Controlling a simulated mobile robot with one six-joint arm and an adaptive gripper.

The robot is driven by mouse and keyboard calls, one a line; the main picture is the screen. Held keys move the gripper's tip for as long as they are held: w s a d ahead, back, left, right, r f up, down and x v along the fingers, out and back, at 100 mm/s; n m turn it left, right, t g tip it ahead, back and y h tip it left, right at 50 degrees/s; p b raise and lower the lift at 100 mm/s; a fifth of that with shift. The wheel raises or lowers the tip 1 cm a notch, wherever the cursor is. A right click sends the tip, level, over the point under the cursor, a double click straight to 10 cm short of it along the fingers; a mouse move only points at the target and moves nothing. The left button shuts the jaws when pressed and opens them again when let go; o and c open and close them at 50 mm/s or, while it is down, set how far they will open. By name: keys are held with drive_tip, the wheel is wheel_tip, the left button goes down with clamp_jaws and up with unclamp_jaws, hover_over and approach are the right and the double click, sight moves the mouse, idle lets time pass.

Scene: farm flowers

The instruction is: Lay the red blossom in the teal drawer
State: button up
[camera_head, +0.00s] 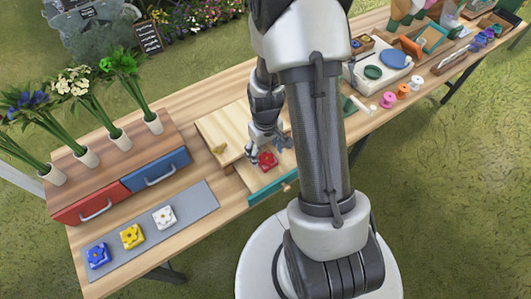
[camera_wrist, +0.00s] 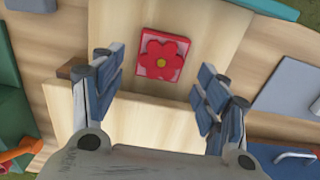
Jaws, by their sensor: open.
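The red blossom (camera_head: 267,160) is a red flower on a square red base. It lies flat on the light wooden floor of the pulled-out teal drawer (camera_head: 270,191), and it also shows face up in the wrist view (camera_wrist: 163,55). The drawer's teal front shows at the top right of the wrist view (camera_wrist: 268,9). My gripper (camera_head: 268,147) is just above the blossom. In the wrist view its fingers (camera_wrist: 156,68) are spread wide, with a gap on both sides of the blossom and nothing held between them.
The light wooden cabinet top (camera_head: 222,122) adjoins the drawer. A grey mat (camera_head: 194,203) with blue, yellow and white blossoms lies to the left. A red drawer (camera_head: 85,206) and a blue drawer (camera_head: 155,170) stand behind it. Spools (camera_head: 388,100) stand to the right.

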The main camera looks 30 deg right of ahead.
wheel_tip(320, 180, up, 9)
drive_tip(key=p, duration=0.2)
wheel_tip(320, 180, up, 14)
drive_tip(key=t, duration=0.2)
hover_over(265, 158)
drive_tip(key=s+a, duration=0.3)
drive_tip(key=a, duration=0.2)
drive_tip(key=s+a+r+t, duration=0.2)
drive_tip(key=s+a+r, duration=0.3)
drive_tip(key=s+r, duration=0.6)
drive_tip(key=shift+s+a+t, duration=0.25)
drive_tip(key=shift+t, duration=0.05)
drive_tip(key=shift+f, duration=0.15)
